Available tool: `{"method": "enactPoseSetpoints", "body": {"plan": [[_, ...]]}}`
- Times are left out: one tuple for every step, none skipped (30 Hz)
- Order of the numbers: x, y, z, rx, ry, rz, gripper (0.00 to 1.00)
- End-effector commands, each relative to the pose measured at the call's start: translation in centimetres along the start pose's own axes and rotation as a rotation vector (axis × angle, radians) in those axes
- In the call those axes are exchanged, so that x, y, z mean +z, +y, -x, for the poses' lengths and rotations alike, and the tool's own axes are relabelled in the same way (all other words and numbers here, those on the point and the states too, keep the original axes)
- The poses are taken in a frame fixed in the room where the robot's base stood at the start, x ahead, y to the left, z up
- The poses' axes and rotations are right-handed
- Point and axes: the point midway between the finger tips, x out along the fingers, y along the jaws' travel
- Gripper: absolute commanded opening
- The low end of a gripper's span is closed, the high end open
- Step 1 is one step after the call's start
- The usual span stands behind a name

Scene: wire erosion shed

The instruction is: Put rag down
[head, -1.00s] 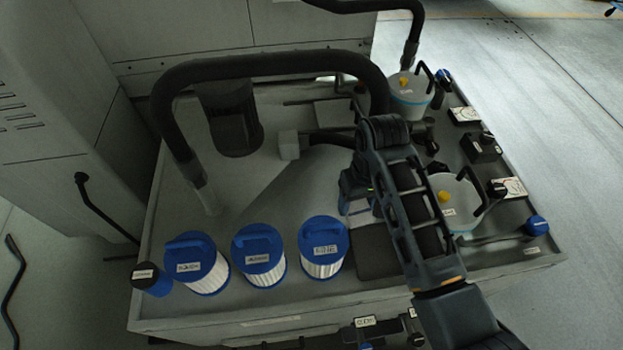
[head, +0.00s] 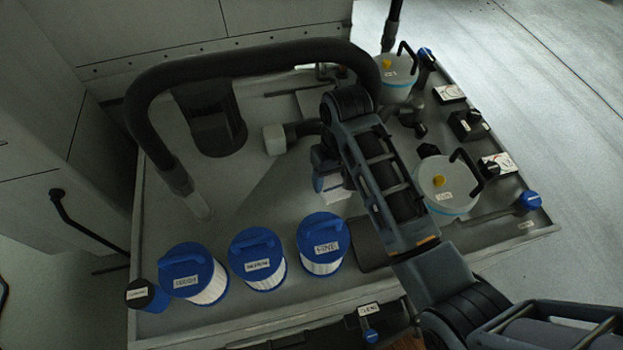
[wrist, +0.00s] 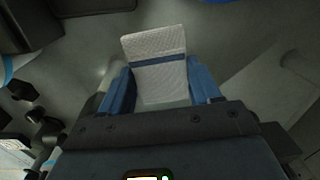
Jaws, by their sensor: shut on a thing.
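The rag (wrist: 156,48) is a pale woven cloth with a dark blue stripe. In the wrist view it sits between the blue fingers of my gripper (wrist: 162,88), which is shut on it. In the head view my gripper (head: 328,168) is over the middle of the grey bench top, behind the filters, and a white bit of the rag (head: 334,188) shows below it. My arm covers part of this area. I cannot tell whether the rag touches the bench.
Three blue-capped filters (head: 262,262) stand along the front of the bench (head: 262,212). A dark pad (head: 372,246) lies right of them. A thick black hose (head: 245,62) arches behind. White lidded pots (head: 446,186) stand at right. The bench's middle left is clear.

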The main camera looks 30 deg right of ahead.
Motion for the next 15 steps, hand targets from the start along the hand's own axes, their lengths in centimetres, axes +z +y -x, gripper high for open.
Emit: {"method": "enactPoseSetpoints", "body": {"plan": [[-0.2, 0.0, -0.1, 0.001, 0.001, -0.012, 0.14], [-0.2, 0.0, -0.2, 0.001, 0.001, -0.019, 0.14], [-0.4, 0.0, -0.2, 0.002, 0.001, -0.031, 0.14], [-0.6, 0.0, -0.3, 0.002, 0.002, -0.045, 0.14], [-0.7, 0.0, -0.4, 0.003, 0.002, -0.059, 0.14], [-0.9, -0.1, -0.4, 0.004, 0.003, -0.076, 0.14], [-1.1, -0.1, -0.4, 0.004, 0.003, -0.089, 0.14], [-1.2, -0.1, -0.5, 0.005, 0.003, -0.102, 0.14], [-1.4, -0.1, -0.6, 0.005, 0.004, -0.124, 0.14], [-1.6, -0.1, -0.7, 0.006, 0.003, -0.143, 0.14], [-1.8, -0.1, -0.7, 0.007, 0.004, -0.160, 0.14], [-2.1, -0.1, -0.8, 0.008, 0.004, -0.185, 0.14], [-2.3, -0.2, -0.8, 0.009, 0.005, -0.206, 0.14], [-2.6, -0.2, -0.9, 0.010, 0.006, -0.230, 0.14], [-2.9, -0.2, -1.0, 0.011, 0.007, -0.263, 0.14]]}}
